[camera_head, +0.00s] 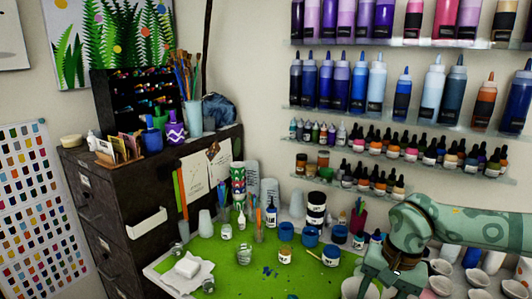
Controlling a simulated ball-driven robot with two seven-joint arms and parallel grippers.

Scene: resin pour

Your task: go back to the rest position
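My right arm comes in from the right, green with a mottled pattern, and its gripper (385,279) points down over the front right of the table. Its fingertips are near the bottom edge of the picture, and I cannot tell how far apart they are or whether anything is between them. My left gripper is not in view. A green work mat (318,284) covers the table top, with blue-lidded jars (331,254) and small glass cups (226,231) standing on it.
White cups (440,267) stand near my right gripper. A dark cabinet (105,200) fills the left, with brushes in a cup (193,117) on top. Wall shelves (340,108) hold bottles. A crumpled white cloth (187,268) lies front left. The mat's front middle is mostly clear.

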